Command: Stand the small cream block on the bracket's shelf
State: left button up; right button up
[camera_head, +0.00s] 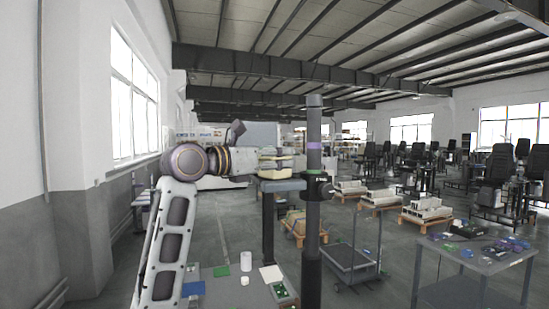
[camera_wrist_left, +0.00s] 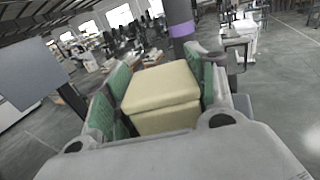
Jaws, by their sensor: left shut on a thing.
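My left gripper (camera_head: 280,162) reaches in from the left and is shut on the small cream block (camera_wrist_left: 162,96). In the left wrist view the block sits between the green finger pads of the gripper (camera_wrist_left: 160,95), with its top and near side visible. In the head view a cream strip of the block (camera_head: 272,174) shows under the fingers, just above the bracket's grey-blue shelf (camera_head: 282,186). I cannot tell whether the block touches the shelf. The shelf is beside a dark upright column (camera_head: 312,230). My right gripper is not in view.
Below is a table (camera_head: 228,296) with green and white pieces. A cart (camera_head: 350,262) and a cluttered table (camera_head: 470,262) stand to the right. The air above the shelf is otherwise clear.

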pick_arm(q)
jog(key=shift+f, duration=0.1)
jog(key=o, duration=1.2)
jog(key=shift+s+a, duration=0.3)
jog(key=shift+a, duration=0.05)
jog(key=shift+b+v, duration=1.05)
jog(key=shift+v, duration=4.5)
